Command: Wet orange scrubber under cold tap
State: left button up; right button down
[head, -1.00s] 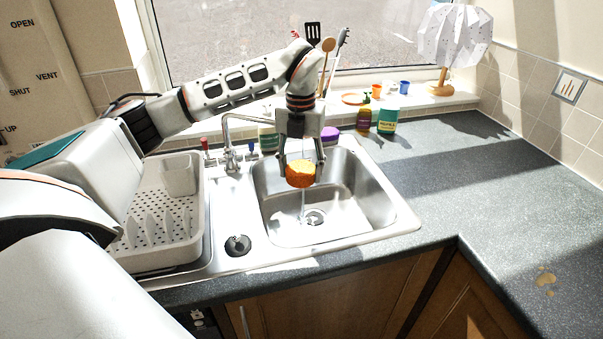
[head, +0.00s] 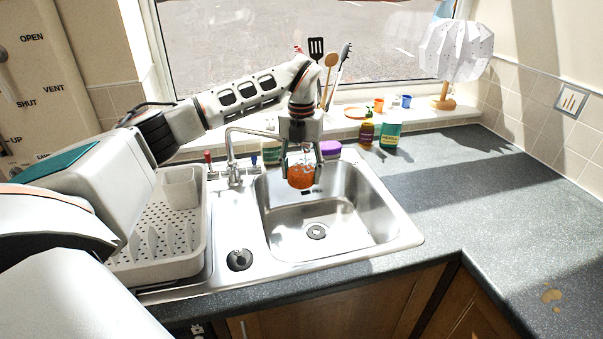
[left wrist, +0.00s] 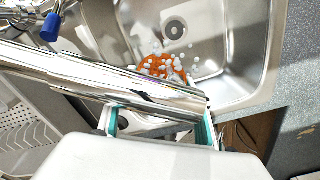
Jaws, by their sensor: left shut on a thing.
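The orange scrubber (head: 300,180) is between the fingers of my left gripper (head: 301,175), which is shut on it and holds it above the sink basin (head: 350,225). White and pale blobs, like splashing water or foam, cover its upper side. In the left wrist view the scrubber (left wrist: 160,68) shows partly, behind the chrome tap spout (left wrist: 100,80) that crosses the picture. The chrome tap (head: 233,165) arches over toward my gripper; its outlet is hidden. It has a red-topped handle (head: 208,158) and a blue-topped cold handle (head: 251,150). My right gripper is out of view.
A white dish rack (head: 165,235) stands left of the basin. A black plug (head: 239,260) lies on the sink's front edge. Bottles (head: 390,134) and a purple tub (head: 331,147) stand behind the basin. The right worktop (head: 480,200) is mostly clear.

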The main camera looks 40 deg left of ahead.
pick_arm(q)
jog(key=shift+d, duration=0.1)
dwell(0.4)
jog(key=s+d, duration=0.5)
jog(key=s, duration=0.1)
dwell(0.6)
jog(key=shift+s, duration=0.1)
dwell(1.1)
jog(key=s+d+r, duration=0.3)
jog(key=s+r, duration=0.1)
dwell(0.6)
dwell(0.7)
